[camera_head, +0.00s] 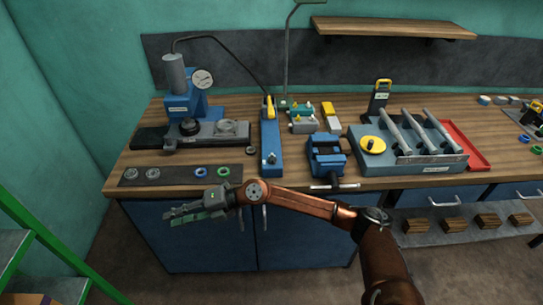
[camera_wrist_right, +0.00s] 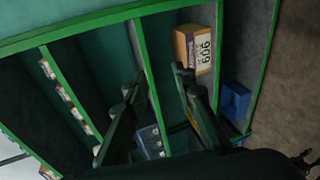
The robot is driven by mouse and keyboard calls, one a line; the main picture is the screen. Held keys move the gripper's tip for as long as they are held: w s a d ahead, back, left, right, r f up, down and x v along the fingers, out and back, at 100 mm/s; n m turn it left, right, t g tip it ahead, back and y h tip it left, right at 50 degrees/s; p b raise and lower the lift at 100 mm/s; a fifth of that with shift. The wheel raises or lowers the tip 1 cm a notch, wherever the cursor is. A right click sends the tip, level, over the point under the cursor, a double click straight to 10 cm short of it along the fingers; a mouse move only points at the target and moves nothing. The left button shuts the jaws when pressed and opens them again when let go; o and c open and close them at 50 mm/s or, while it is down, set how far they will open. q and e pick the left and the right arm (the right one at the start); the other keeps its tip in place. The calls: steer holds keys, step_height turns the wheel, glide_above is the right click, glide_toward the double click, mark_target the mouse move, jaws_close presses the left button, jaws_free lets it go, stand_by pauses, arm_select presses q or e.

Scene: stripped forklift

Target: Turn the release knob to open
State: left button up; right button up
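A blue hand pump with a yellow-topped lever (camera_head: 270,135) stands on the bench; a hose runs from it to a blue press with a round gauge (camera_head: 203,79). A small metallic knob (camera_head: 271,158) sits at the pump's front end; I take it for the release knob, but its setting is too small to tell. My right gripper (camera_head: 170,214) is in front of the bench's front edge, left of and below the pump, touching nothing. In the right wrist view its fingers (camera_wrist_right: 160,76) are apart with nothing between them. My left gripper is not in view.
A blue vise (camera_head: 326,155) stands right of the pump, with a blue tool holder (camera_head: 432,160) and red tray (camera_head: 477,148) beyond. A dark mat (camera_head: 180,179) with rings lies at the front left. The right wrist view shows green-framed shelves with a box (camera_wrist_right: 194,49).

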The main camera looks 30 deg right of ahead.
steer(key=w+d+f+n+g+h, duration=0.1)
steer(key=w+d+f+n+h, duration=0.15)
steer(key=d+h, duration=0.55)
steer(key=m+g+h, duration=0.1)
steer(key=m+h, duration=0.4)
steer(key=h, duration=0.3)
glide_toward(272, 157)
steer(key=b+x, duration=0.2)
steer(key=x, duration=0.4)
steer(key=shift+d+f, duration=0.15)
steer(key=shift+f, duration=0.2)
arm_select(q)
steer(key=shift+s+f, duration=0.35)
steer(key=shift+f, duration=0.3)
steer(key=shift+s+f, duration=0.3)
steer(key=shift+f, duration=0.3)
arm_select(e)
steer(key=shift+x, duration=0.75)
steer(key=shift+c, duration=0.2)
jaws_close()
